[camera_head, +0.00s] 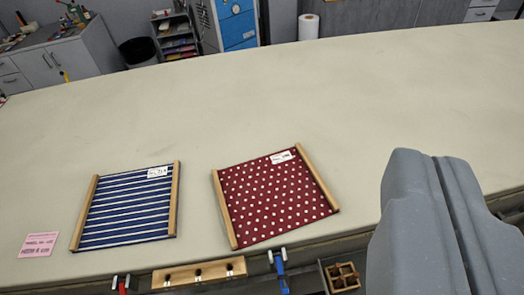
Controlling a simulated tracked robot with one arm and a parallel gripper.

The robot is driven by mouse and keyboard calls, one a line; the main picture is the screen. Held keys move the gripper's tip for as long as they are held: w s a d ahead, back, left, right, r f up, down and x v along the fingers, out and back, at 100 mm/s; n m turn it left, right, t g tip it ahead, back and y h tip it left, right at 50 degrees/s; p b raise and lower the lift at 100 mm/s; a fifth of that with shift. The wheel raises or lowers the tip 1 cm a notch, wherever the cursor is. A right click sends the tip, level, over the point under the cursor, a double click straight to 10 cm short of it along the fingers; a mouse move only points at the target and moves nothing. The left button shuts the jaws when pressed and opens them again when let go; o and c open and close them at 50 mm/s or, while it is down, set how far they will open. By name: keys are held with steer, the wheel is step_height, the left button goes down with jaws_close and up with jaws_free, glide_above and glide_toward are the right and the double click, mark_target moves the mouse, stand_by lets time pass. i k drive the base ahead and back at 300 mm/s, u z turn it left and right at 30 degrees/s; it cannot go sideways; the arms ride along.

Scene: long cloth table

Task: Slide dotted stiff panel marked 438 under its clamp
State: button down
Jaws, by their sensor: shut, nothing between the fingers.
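The dotted panel (270,198) is dark red with white dots and has wooden strips along its left and right sides. It lies flat on the cloth table, slightly turned, with a small white label (281,158) at its top edge; the number is too small to read surely. A blue clamp (278,268) sits at the table's front edge, just below the dotted panel and apart from it. A red clamp (122,284) sits at the same edge farther left. My gripper (421,165) is shut and empty at the right, apart from the panel.
A blue striped panel (128,207) with wooden side strips lies to the left. A pink card (39,245) lies at far left. A wooden block with pegs (199,273) and a small wooden divided box (342,276) are at the front edge. The table's back half (330,90) is clear.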

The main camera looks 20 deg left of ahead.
mark_target(267, 196)
steer(key=u, duration=0.4)
steer(key=i, duration=1)
steer(key=z, duration=0.05)
